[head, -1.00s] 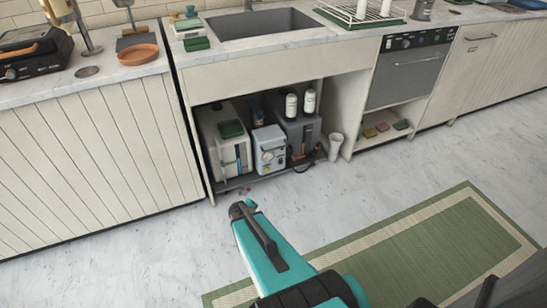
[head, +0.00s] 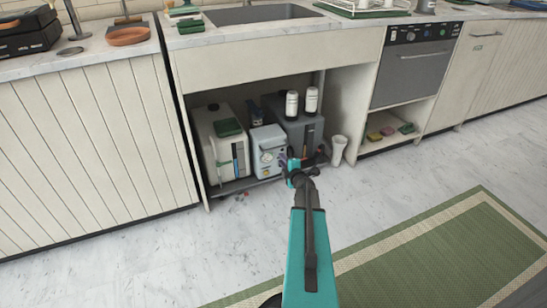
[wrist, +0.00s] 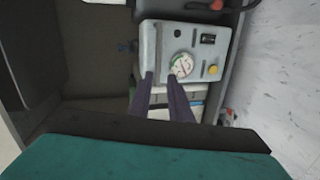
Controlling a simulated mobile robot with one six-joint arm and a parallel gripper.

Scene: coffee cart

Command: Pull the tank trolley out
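The tank trolley (head: 232,188) is a low dark base inside the open bay under the sink. On it stand a white tank (head: 208,135) with a green pad on top, a pale blue-grey box (head: 262,140) with a gauge, and a dark grey tank (head: 304,132). The box also shows in the wrist view (wrist: 205,55). My gripper (head: 291,158) is in front of the box and the grey tank, hiding part of both. In the wrist view its two dark fingers (wrist: 160,77) are apart with a gap between them, and nothing is visibly held. I cannot tell whether they touch the box.
A white paper-like cup (head: 338,148) stands at the right of the bay. Cabinet panels border the bay on the left (head: 90,150) and right. Small reddish bits (head: 243,196) lie on the floor in front. A green mat (head: 440,255) covers the floor at right; bare floor is clear at left.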

